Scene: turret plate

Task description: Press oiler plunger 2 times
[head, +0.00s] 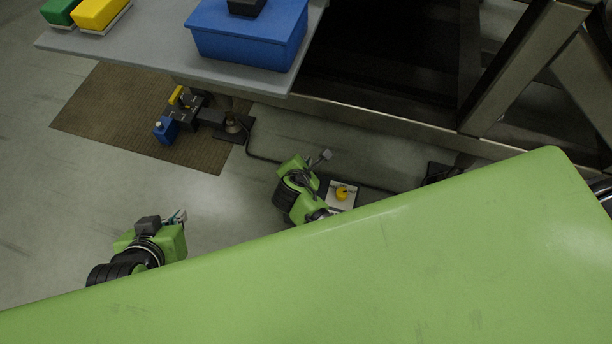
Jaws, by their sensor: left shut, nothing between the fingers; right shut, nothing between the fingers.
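I cannot tell for sure which part is the oiler plunger. A round yellow knob (341,192) sits on a small white plate (349,204) at the middle, partly cut off by my green body. A small blue unit (165,129) with a pale top stands at the left beside dark fittings. My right gripper (324,156) is shut and empty, up and slightly left of the yellow knob and apart from it. My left gripper (180,216) is shut and empty over bare floor, below the blue unit and apart from it.
A grey table (150,50) at the upper left holds a blue bin (248,42) and yellow and green boxes. A brown mat (110,112) lies below it. A metal frame (515,70) fills the upper right. A dark cable runs along the floor. Floor at the left is clear.

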